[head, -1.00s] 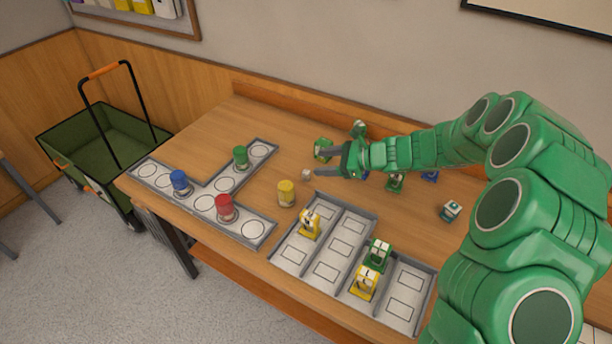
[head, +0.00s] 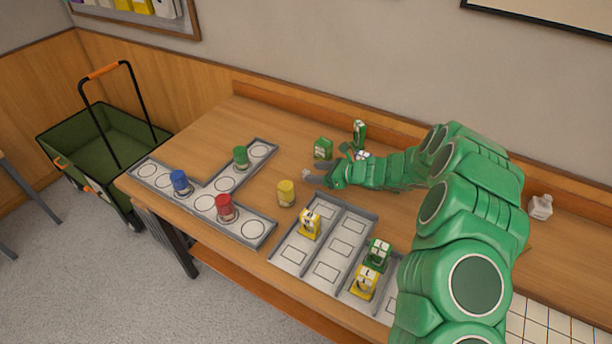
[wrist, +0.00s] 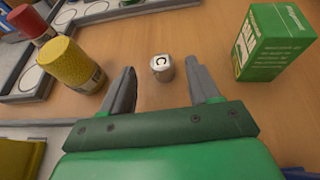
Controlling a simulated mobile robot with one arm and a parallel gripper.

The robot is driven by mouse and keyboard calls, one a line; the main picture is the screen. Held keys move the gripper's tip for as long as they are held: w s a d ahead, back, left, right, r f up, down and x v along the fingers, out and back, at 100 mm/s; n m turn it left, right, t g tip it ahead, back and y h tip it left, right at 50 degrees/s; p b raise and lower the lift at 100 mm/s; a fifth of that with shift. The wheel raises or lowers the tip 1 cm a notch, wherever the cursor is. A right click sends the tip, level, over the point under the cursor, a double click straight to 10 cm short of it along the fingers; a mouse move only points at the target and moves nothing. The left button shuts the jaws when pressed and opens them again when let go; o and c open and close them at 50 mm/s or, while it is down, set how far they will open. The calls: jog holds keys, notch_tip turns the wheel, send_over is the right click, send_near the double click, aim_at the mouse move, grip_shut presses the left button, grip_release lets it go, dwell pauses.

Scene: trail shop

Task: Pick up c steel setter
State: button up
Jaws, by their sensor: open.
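The c steel setter (wrist: 161,68) is a small silvery cylinder with a dark C on its pale top. It stands upright on the wooden table. In the head view, the setter (head: 306,175) shows as a small pale piece at my fingertips. My gripper (head: 315,175) is low over the table, open and empty. In the wrist view, the setter appears between the two fingertips of my gripper (wrist: 160,84), with a gap on each side. I cannot tell how far down the fingers reach beside it.
A yellow cylinder (wrist: 72,66) stands left of the gripper and a green box (wrist: 272,44) right of it. The circle-marked tray (head: 253,229) holds red, blue and green cylinders. The divided tray (head: 290,253) holds yellow and green pieces. A green cart (head: 105,150) stands left.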

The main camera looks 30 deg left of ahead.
aim_at(308, 173)
jog(key=x, duration=0.5)
jog(key=shift+w+d+f, duration=0.1)
jog(key=shift+f, duration=0.1)
jog(key=c, duration=1.1)
jog(key=shift+r, duration=0.1)
